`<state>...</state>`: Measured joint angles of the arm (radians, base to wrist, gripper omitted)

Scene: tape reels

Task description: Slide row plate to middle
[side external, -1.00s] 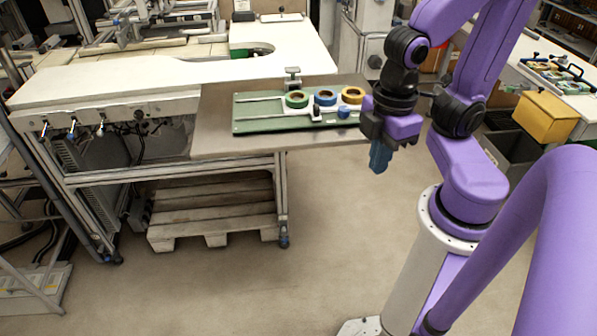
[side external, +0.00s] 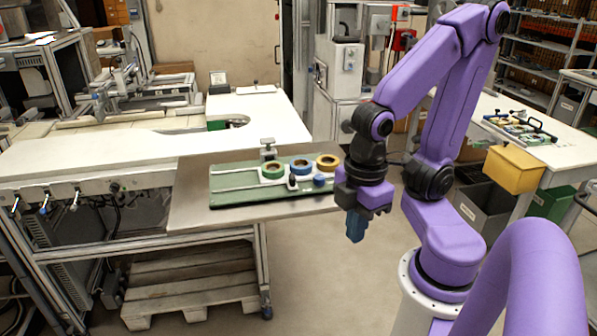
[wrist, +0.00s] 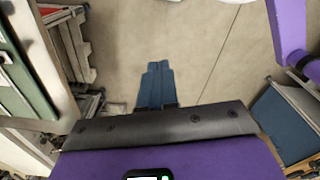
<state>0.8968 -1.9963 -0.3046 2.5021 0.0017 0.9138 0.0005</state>
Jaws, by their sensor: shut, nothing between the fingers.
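A green board (side external: 240,199) with two thin rails lies on the metal tabletop. A white row plate (side external: 305,179) sits toward the right part of the rails. My gripper (side external: 355,236) points down, shut and empty, right of the board and off the table's edge. In the wrist view its blue fingers (wrist: 155,78) are together above the floor.
A metal clamp (side external: 268,150) stands behind the green reel. The metal tabletop (side external: 190,208) has bare room left of the board. A yellow bin (side external: 513,168) is at the right. Open floor lies below my gripper.

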